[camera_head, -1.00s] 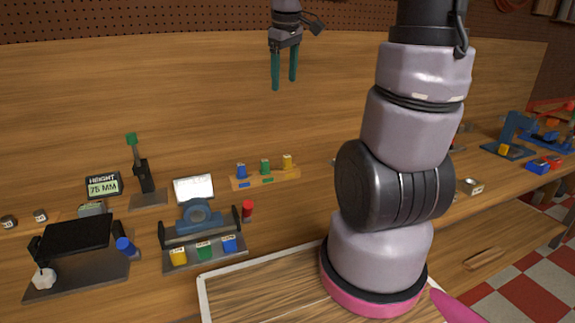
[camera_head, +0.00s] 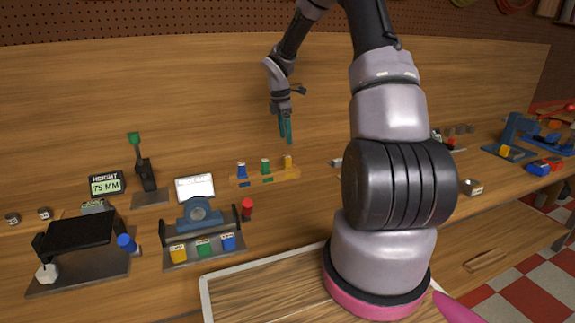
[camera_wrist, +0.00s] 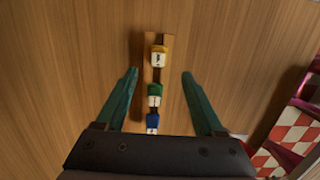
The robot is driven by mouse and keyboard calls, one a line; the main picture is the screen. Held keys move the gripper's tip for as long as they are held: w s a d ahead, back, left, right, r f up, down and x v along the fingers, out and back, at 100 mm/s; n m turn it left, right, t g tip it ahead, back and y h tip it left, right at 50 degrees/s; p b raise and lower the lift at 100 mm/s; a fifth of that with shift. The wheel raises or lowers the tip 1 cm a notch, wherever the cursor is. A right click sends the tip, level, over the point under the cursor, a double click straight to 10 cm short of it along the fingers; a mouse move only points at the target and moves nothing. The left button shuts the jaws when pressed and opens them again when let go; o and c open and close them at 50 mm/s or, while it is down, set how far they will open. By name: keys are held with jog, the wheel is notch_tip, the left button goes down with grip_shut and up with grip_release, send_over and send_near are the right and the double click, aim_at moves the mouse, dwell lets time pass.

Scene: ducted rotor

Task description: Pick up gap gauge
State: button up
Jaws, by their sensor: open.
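A wooden rack (camera_head: 275,179) on the bench holds three small upright pieces: blue (camera_head: 241,170), green (camera_head: 265,166) and yellow (camera_head: 288,163). They look like gauges with white labels, but I cannot read which is the gap gauge. My gripper (camera_head: 287,140) is open and empty, above the rack's right end in the head view. In the wrist view its teal fingers stand either side of the row, apart from it. There the yellow piece (camera_wrist: 159,56) is farthest up, then the green (camera_wrist: 155,95), then the blue (camera_wrist: 152,122) near the palm.
A fixture with yellow, green and blue blocks (camera_head: 204,249) stands in front left of the rack, beside a red piece (camera_head: 247,208). A height display (camera_head: 106,185) and a black fixture (camera_head: 76,236) are farther left. A framed wooden tray (camera_head: 262,287) lies at the front.

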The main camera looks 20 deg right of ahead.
aim_at(287, 156)
jog(key=f, duration=0.9)
jog(key=shift+w+d+f, duration=0.15)
jog(key=shift+d+f, duration=0.05)
jog(key=shift+d, duration=0.2)
grip_shut()
